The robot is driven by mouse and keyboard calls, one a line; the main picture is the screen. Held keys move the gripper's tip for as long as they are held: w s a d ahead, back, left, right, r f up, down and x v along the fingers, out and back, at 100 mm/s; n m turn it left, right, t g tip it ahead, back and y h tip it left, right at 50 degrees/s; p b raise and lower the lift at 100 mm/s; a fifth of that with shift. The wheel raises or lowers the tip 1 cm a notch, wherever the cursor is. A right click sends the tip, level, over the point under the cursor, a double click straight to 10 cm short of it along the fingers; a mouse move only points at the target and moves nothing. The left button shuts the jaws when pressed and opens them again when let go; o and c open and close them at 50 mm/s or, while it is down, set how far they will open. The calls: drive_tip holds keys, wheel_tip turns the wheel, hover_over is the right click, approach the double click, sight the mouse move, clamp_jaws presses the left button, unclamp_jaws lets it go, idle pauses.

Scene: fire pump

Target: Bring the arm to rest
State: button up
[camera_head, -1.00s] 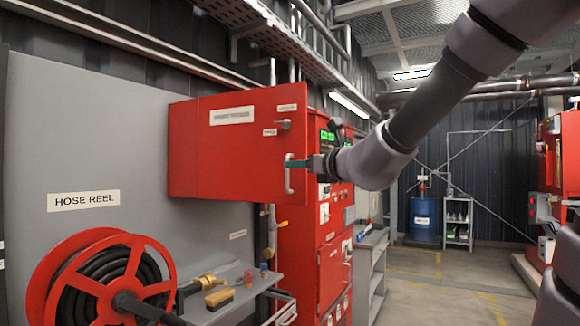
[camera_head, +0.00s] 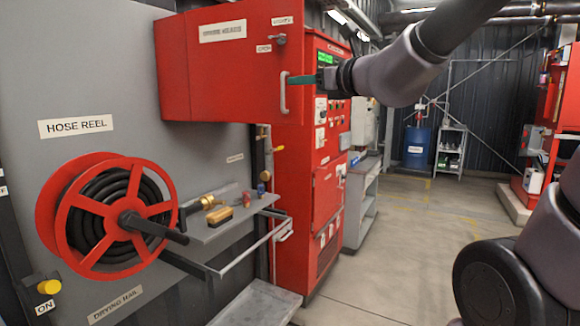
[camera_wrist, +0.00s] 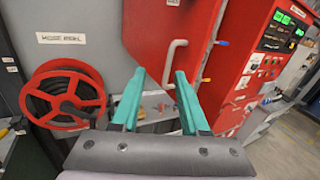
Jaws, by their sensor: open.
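My gripper (camera_head: 302,79) is at the front of the red wall cabinet (camera_head: 222,80), at its white vertical handle (camera_head: 283,92). The teal fingers are spread apart in the wrist view (camera_wrist: 160,76), with nothing clamped between them. The handle (camera_wrist: 171,62) shows just beyond and between the fingertips there; I cannot tell whether they touch it. The cabinet door looks shut. My arm reaches in from the upper right of the head view.
A red hose reel (camera_head: 108,216) and a grey shelf (camera_head: 232,232) with a brass nozzle and brush are below the cabinet. A red control cabinet (camera_head: 325,190) stands behind. Open floor (camera_head: 400,240) lies to the right, with a blue drum (camera_head: 415,150) far back.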

drive_tip(key=s+d+f+n+g, duration=0.2)
drive_tip(key=s+f+n+g, duration=0.15)
drive_tip(key=n, duration=0.45)
drive_tip(key=s+d+f+n+g, duration=0.1)
drive_tip(key=s+f+n+g, duration=0.15)
drive_tip(key=s+n, duration=0.45)
drive_tip(key=s+d+f+n+h, duration=0.1)
drive_tip(key=d+n+h, duration=0.3)
drive_tip(key=d, duration=0.4)
drive_tip(key=s+d+f+n+g+h, duration=0.1)
drive_tip(key=d+f+n+h, duration=0.3)
drive_tip(key=d, duration=0.5)
drive_tip(key=shift+s+n+g, duration=0.15)
drive_tip(key=shift+n+g, duration=0.15)
drive_tip(key=shift+n, duration=0.2)
